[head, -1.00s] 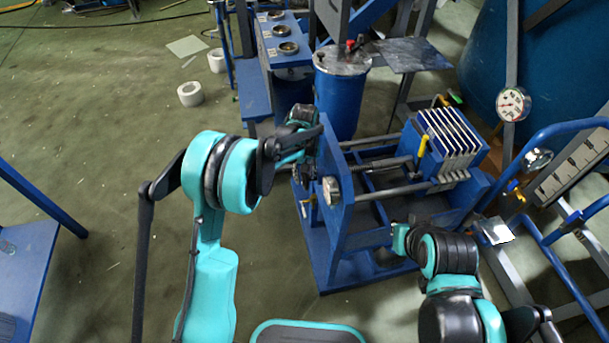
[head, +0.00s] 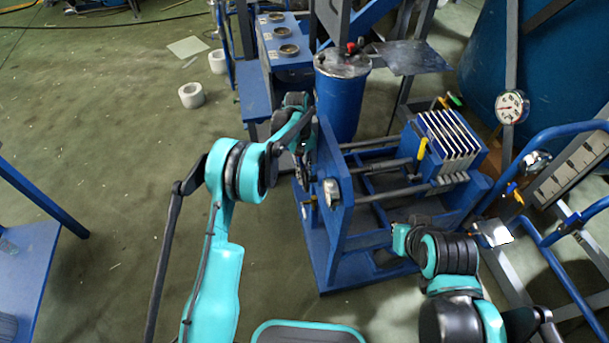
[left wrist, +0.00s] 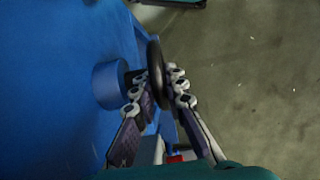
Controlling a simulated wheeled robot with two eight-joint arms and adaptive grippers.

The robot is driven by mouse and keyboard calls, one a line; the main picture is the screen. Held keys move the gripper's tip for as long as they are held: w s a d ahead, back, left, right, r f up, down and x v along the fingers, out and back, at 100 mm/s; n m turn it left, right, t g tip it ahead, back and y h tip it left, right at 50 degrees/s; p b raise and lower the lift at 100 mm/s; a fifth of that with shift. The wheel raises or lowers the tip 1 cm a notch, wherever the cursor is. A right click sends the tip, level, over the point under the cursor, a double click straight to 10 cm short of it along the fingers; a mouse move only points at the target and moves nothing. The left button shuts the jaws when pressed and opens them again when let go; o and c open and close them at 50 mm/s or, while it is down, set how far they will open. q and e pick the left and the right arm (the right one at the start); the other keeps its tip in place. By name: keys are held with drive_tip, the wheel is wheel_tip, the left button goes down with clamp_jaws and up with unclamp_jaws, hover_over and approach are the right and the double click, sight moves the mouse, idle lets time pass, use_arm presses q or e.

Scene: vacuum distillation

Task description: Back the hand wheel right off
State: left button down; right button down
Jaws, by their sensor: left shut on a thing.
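The hand wheel is a thin dark ring (left wrist: 155,85) seen edge-on in the left wrist view, on a short shaft out of a round blue boss (left wrist: 108,86) on the blue end plate. My left gripper (left wrist: 160,88) has its jointed fingers on either side of the wheel's rim and is shut on it. In the head view my left gripper (head: 303,160) is at the left face of the press's upright end plate (head: 336,205), and my arm hides most of the wheel.
The press frame holds rails, a central screw (head: 385,168) and a stack of pale plates (head: 450,138). A blue drum (head: 340,95) stands behind it. A gauge (head: 512,106) and blue pipes stand to the right.

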use_arm(q)
drive_tip(key=c, duration=1.6)
unclamp_jaws()
drive_tip(key=shift+o, duration=0.2)
drive_tip(key=v, duration=1.2)
drive_tip(key=shift+a, duration=0.1)
